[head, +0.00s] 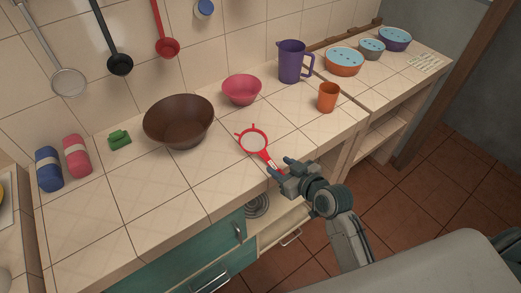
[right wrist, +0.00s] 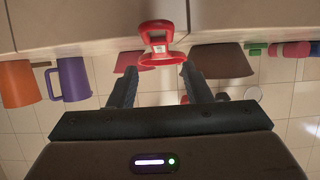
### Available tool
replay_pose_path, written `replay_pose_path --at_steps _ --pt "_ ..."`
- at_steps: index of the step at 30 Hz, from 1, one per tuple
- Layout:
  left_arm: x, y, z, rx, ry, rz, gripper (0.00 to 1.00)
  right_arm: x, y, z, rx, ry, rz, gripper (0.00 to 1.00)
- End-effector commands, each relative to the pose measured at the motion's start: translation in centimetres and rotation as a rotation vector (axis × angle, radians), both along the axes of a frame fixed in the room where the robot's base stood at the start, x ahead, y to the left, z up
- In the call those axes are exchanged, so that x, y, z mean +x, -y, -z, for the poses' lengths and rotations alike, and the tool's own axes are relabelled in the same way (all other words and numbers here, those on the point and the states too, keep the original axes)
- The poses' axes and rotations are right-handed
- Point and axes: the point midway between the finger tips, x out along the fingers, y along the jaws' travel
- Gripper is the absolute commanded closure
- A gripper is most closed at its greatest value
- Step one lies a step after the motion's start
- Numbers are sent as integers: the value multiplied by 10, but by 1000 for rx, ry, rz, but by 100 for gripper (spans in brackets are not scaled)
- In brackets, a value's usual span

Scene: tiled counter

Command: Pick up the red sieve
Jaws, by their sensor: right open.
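The red sieve (head: 254,141) lies on the tiled counter near its front edge, its round white mesh toward the wall and its handle pointing at the edge. My right gripper (head: 282,167) is open at the handle end. In the right wrist view, which is upside down, the red handle (right wrist: 158,40) shows just beyond and between the two spread fingertips (right wrist: 160,72). Nothing is visibly gripped. Whether the fingers touch the handle cannot be told. My left gripper is not in view.
A brown bowl (head: 179,120), pink bowl (head: 242,90), purple jug (head: 291,62) and orange cup (head: 328,97) stand around the sieve. Utensils, including a red ladle (head: 167,47), hang on the wall. The counter (head: 150,195) front left is clear. An open shelf lies below.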

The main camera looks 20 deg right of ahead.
Motion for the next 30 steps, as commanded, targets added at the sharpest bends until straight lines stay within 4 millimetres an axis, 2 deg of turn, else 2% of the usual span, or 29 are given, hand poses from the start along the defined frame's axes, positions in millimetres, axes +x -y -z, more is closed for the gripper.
replay_pose_path --at_steps 7,12,20,21,27,28,30 --pt "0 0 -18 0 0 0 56 23 -10 12 4 -5 1 55" --pt "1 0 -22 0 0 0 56 39 -16 22 2 -3 1 55" --pt "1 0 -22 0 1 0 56 43 -17 25 0 -1 1 55" --pt "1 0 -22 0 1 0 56 43 -17 25 0 -1 1 57" --pt "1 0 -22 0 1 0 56 42 -17 25 0 -2 1 97" --pt "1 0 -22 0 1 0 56 42 -17 25 0 -2 1 100" --pt "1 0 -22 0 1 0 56 42 -17 25 0 -2 1 100"
